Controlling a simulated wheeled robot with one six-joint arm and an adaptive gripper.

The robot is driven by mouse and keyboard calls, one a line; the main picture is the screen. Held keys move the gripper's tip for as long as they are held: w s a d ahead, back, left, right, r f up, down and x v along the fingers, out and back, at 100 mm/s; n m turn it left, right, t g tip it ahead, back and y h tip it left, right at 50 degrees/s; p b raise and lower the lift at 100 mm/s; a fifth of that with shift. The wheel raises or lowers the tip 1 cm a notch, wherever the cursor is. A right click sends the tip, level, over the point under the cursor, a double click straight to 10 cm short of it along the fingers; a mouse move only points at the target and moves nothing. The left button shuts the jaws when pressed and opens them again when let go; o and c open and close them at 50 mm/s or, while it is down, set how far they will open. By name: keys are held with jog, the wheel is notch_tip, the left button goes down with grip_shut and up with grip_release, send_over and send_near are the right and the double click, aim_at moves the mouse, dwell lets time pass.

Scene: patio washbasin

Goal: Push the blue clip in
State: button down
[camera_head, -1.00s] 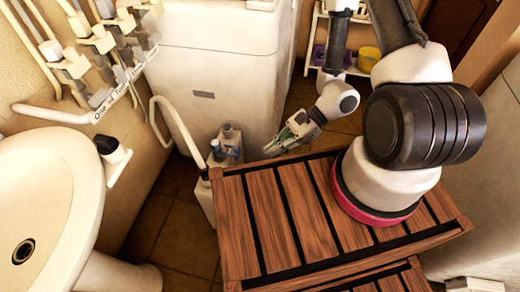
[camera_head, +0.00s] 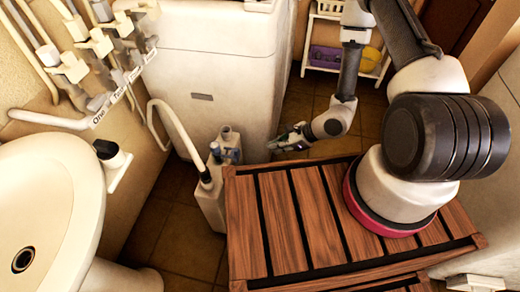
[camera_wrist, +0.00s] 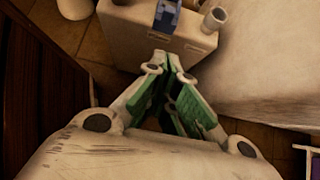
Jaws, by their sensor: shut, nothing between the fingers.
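The blue clip (camera_wrist: 167,14) sits on top of a pale box-shaped container (camera_wrist: 130,35) at the top of the wrist view. The container (camera_head: 213,205) also stands on the floor at the wooden slats' left edge in the head view. Bluish parts show at its top there, but are too small to make out clearly. My gripper (camera_wrist: 163,60) has green-padded fingers, shut and empty, pointing towards the container's side below the clip. In the head view my gripper (camera_head: 279,143) is low, right of the container and apart from it.
A white hose (camera_head: 175,120) runs into the container. A large white appliance (camera_head: 215,70) stands behind it. The washbasin (camera_head: 75,180) is at left, with pipes and valves above. A shelf rack (camera_head: 330,55) stands at the back. Tiled floor lies around the container.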

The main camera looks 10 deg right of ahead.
aim_at(238, 150)
jog(key=a+r+x, duration=0.2)
jog(key=x, duration=1)
jog(key=shift+w, duration=0.4)
jog(key=shift+a, duration=0.1)
jog(key=shift+w+a, duration=0.25)
jog(key=shift+a, duration=0.4)
jog(key=shift+w+a, duration=0.2)
jog(key=shift+a, duration=0.4)
jog(key=shift+w+a, duration=0.25)
jog(key=shift+a, duration=0.4)
